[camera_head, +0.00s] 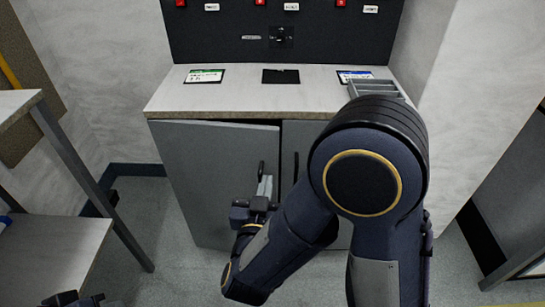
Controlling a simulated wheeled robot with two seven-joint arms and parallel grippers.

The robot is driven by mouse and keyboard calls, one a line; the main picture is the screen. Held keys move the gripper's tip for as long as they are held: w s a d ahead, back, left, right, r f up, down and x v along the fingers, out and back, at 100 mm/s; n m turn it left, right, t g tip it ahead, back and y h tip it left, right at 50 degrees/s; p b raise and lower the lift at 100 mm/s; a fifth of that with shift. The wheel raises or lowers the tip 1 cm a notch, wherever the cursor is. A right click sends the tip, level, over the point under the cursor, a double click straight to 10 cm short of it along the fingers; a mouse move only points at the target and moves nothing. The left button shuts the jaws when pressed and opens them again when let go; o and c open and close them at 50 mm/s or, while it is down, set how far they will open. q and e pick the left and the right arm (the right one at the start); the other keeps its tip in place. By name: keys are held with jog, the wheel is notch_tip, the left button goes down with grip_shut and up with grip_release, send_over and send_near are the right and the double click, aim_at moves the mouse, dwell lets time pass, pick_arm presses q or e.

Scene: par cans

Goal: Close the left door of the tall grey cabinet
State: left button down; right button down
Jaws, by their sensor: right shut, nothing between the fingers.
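The tall grey cabinet stands ahead under a light worktop. Its left door (205,165) is slightly ajar, with a thin dark gap along its top right. The door's dark handle (262,169) is near its right edge. My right gripper (265,185) is shut and empty in front of the door by the handle; I cannot tell whether it touches. The right door (300,137) looks flush, mostly hidden behind my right arm. Part of my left gripper (78,300) shows at the bottom left edge; its fingers are not clear.
The worktop (230,98) carries labelled cards and a grey tray (372,88) at the right. A black panel (280,35) with red switches rises behind it. A table with a metal leg (90,185) stands at the left. Grey floor is clear between the table and cabinet.

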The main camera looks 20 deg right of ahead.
aim_at(276, 146)
jog(key=b+x, duration=0.1)
jog(key=x, duration=0.8)
jog(key=shift+w+d+f+b, duration=0.1)
jog(key=shift+w+b, duration=0.15)
jog(key=shift+b, duration=0.05)
jog(key=shift+w+d, duration=0.15)
jog(key=shift+w, duration=0.25)
jog(key=shift+w+d, duration=0.2)
jog(key=shift+w, duration=0.15)
jog(key=w, duration=0.1)
jog(key=w+d, duration=0.1)
jog(key=shift+w+d+n+y, duration=0.2)
jog(key=shift+w+n+y, duration=0.1)
jog(key=shift+y, duration=0.1)
jog(key=shift+w+d+n+t+y+b, duration=0.15)
jog(key=shift+w+n+t+y+b, duration=0.15)
jog(key=shift+y, duration=0.2)
jog(key=shift+w+r+n+y, duration=0.1)
jog(key=shift+r+n+y, duration=0.2)
jog(key=shift+y, duration=0.1)
jog(key=shift+d, duration=0.15)
